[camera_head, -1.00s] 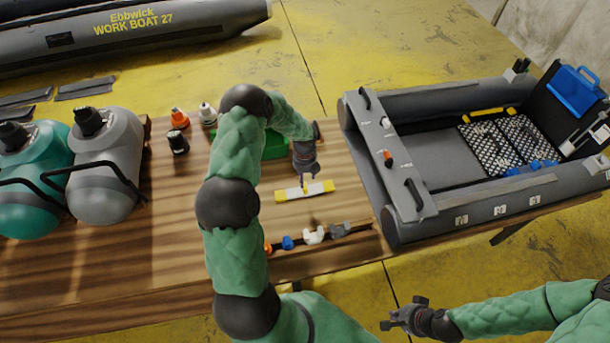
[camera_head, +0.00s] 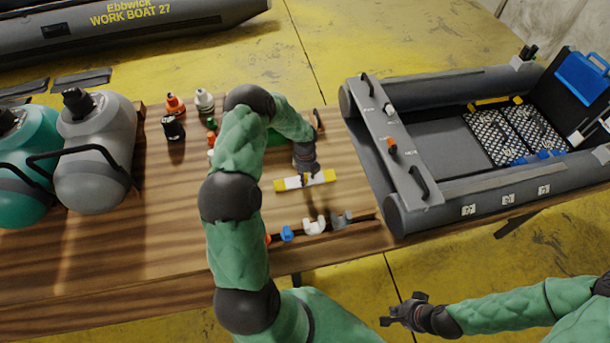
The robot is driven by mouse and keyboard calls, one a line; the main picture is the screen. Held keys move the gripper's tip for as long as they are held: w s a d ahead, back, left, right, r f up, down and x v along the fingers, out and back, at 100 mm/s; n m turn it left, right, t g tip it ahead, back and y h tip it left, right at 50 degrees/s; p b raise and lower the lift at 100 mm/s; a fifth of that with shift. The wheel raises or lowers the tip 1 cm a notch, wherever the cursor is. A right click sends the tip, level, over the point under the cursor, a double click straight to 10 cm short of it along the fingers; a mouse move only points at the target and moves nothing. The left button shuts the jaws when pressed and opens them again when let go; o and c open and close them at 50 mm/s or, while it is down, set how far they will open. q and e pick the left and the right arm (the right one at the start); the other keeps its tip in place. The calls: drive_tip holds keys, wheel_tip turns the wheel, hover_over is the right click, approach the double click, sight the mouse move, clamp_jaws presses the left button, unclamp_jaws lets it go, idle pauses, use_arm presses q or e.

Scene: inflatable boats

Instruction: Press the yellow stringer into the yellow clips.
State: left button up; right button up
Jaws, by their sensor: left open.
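A short bar with yellow ends and a white middle (camera_head: 322,178), which looks like the yellow stringer, lies on the wooden bench. My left gripper (camera_head: 304,180) is open, pointing down at the middle of this bar. Its fingertips are very close to the bar; I cannot tell whether they touch it. A yellow strip (camera_head: 495,103), perhaps the yellow clips, runs along the far inner side of the grey boat (camera_head: 430,194); its details are too small to tell. My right gripper (camera_head: 402,314) is off the bench's front side, away from the bar, and looks empty.
Several small coloured clip-like pieces (camera_head: 287,233) stand along the bench's front. Orange, white and black bottles (camera_head: 173,128) and a green tray (camera_head: 275,138), partly hidden by my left arm, are behind. Grey and teal tanks (camera_head: 95,165) stand left. A dark plank (camera_head: 402,150) crosses the boat's left end.

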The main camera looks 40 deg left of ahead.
use_arm(q)
clamp_jaws()
drive_tip(key=shift+r+p, duration=2.75)
drive_tip(key=shift+r, duration=0.75)
